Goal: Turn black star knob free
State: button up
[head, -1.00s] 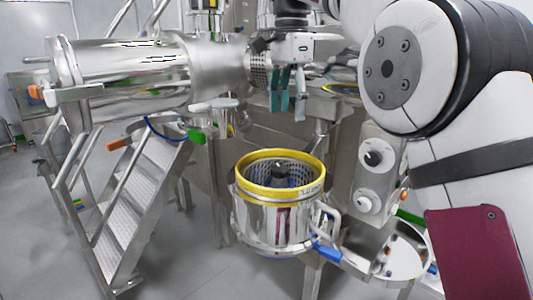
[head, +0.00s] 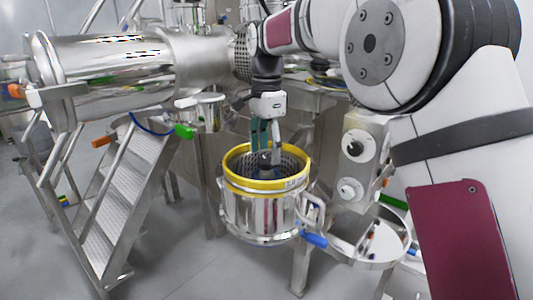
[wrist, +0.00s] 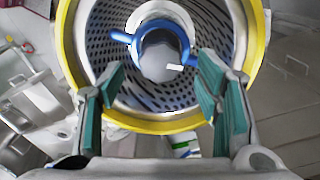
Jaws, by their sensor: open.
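A steel drum (head: 262,215) with a yellow rim (head: 265,186) stands below my gripper (head: 266,152). In the wrist view, its perforated inner wall (wrist: 100,38) surrounds a blue-armed hub with a rounded grey top (wrist: 160,55). The hub's dark top shows partly in the head view, largely behind my fingers. I cannot make out a clear star shape on it, so I cannot tell whether it is the black star knob. My gripper, with teal finger pads (wrist: 160,85), is open and empty. It points down over the drum opening, fingers spread to either side of the hub.
A large horizontal steel cylinder (head: 110,65) lies at the back left, above metal steps (head: 110,195). A panel with two round white dials (head: 352,165) and a round steel tray (head: 375,235) stand right of the drum. Floor is open at front left.

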jog(key=shift+f, duration=1.05)
jog(key=c, duration=1.2)
jog(key=shift+o, duration=0.2)
